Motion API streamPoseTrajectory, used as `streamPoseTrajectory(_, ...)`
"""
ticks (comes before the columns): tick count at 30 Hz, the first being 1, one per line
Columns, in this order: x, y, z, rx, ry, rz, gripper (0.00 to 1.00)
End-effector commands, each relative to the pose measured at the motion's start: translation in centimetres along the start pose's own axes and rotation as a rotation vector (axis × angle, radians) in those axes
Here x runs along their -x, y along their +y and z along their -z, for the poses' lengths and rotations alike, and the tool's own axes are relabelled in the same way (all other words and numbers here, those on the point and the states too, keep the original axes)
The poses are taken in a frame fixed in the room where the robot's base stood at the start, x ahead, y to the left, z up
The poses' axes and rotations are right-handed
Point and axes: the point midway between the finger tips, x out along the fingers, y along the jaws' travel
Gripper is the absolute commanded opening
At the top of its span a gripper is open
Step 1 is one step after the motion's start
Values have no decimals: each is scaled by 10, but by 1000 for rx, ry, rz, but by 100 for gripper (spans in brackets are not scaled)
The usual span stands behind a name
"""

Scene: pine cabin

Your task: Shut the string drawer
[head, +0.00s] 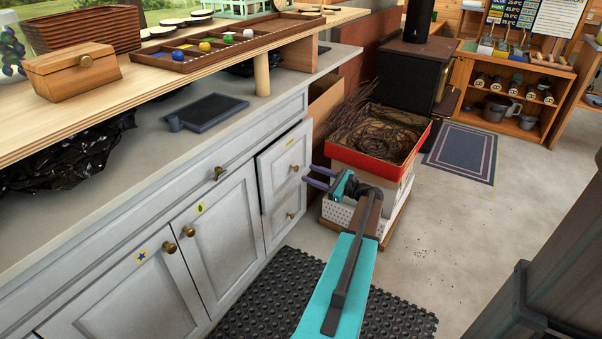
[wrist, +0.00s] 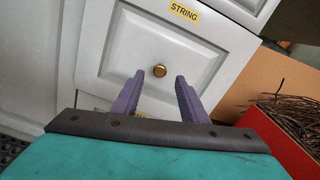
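The string drawer (head: 281,168) is the upper of two grey-white drawers at the right end of the cabinet. Its front stands slightly out from the cabinet face. The wrist view shows its front (wrist: 115,45), with a yellow STRING label (wrist: 184,12) above a round brass knob (wrist: 160,70). The knob also shows in the head view (head: 295,167). My gripper (head: 308,177) is in front of the drawer, its purple fingers apart and empty. In the wrist view the fingertips (wrist: 160,78) lie on either side of the knob and just below it. I cannot tell whether they touch the front.
A lower drawer (head: 288,212) sits beneath. A red-rimmed box of twigs (head: 378,140) stands on a white crate right of the drawers, close to my arm. A black rubber mat (head: 265,300) covers the floor in front. The concrete floor farther right is clear.

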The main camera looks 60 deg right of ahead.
Motion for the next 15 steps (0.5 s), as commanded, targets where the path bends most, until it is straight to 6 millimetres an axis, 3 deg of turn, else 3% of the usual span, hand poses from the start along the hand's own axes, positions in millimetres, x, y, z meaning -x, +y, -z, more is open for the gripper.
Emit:
streamPoseTrajectory(7,-34,0,1,1,-1,0,40)
streamPoseTrajectory(15,-49,-1,0,1,-1,1,40)
